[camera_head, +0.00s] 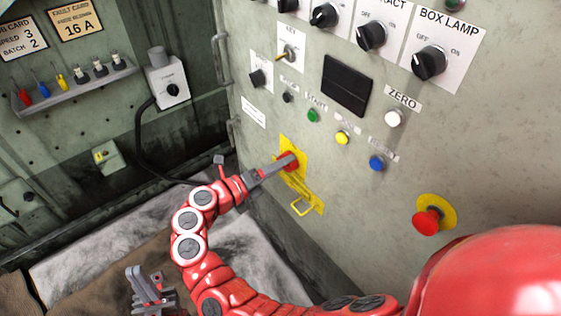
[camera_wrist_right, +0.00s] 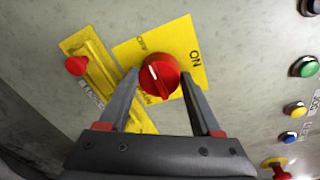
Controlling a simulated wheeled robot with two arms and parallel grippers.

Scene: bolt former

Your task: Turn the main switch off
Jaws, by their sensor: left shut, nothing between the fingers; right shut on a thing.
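The main switch is a red round knob on a yellow plate (camera_head: 291,150) on the grey panel. In the right wrist view the knob (camera_wrist_right: 160,76) has a white mark that points up and left, away from the printed "ON" (camera_wrist_right: 195,57). A smaller word at the plate's left is hard to read. My right gripper (camera_head: 283,163) is shut on the knob, with one finger on each side of it in the wrist view (camera_wrist_right: 160,85). My left gripper (camera_head: 146,285) is shut and empty, low at the left, far from the panel.
A red mushroom button (camera_head: 428,220) is on the right of the panel. A shelf (camera_head: 75,90) is on the left wall.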

